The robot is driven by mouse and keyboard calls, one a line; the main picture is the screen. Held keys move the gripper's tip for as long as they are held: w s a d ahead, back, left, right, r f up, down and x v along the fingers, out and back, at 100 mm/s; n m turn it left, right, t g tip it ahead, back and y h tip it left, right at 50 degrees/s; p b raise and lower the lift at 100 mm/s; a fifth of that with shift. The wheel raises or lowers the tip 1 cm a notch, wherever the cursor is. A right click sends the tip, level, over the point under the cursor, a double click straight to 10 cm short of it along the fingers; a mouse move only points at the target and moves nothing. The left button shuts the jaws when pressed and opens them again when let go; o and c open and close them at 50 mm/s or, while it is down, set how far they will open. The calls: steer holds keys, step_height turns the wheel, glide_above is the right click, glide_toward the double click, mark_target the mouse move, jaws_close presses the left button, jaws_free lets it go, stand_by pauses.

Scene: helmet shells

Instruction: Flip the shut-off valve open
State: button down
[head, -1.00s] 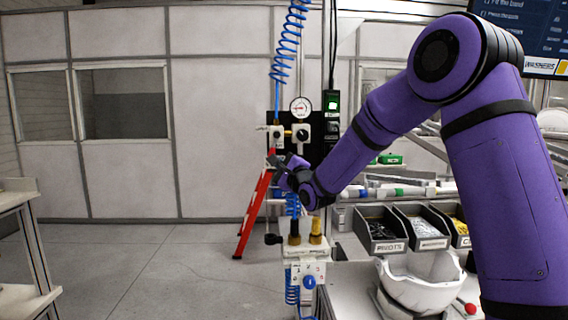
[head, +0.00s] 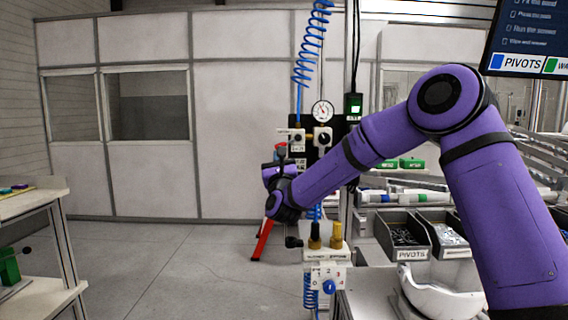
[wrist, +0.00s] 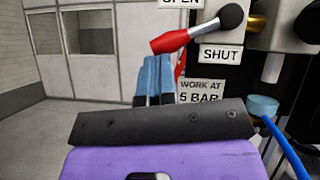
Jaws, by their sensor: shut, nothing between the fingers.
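The shut-off valve's lever (wrist: 180,38) has a red grip and a black round pivot end. In the wrist view it points left and slightly down from the pivot, between the OPEN label (wrist: 181,3) above and the SHUT label (wrist: 220,54) below. In the head view the lever (head: 281,147) is a small red spot left of the panel's fittings. My gripper (wrist: 154,62) is shut and empty, its blue fingers just below the red grip's outer end. I cannot tell whether they touch it.
A pressure gauge (head: 322,111) and brass fittings sit right of the lever. A blue coiled hose (head: 311,45) hangs above. A regulator box (head: 326,277) stands below my wrist. Parts bins (head: 403,233) and a white helmet shell (head: 440,295) are at right. Floor at left is clear.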

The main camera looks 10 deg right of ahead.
steer(key=shift+w+a+r+m+h, duration=0.1)
steer(key=shift+a+r+m+h, duration=0.3)
steer(key=shift+r+m+h, duration=0.25)
steer(key=shift+w+a+r+m+h, duration=0.1)
steer(key=shift+a+r+m+h, duration=0.3)
steer(key=shift+r+m, duration=0.45)
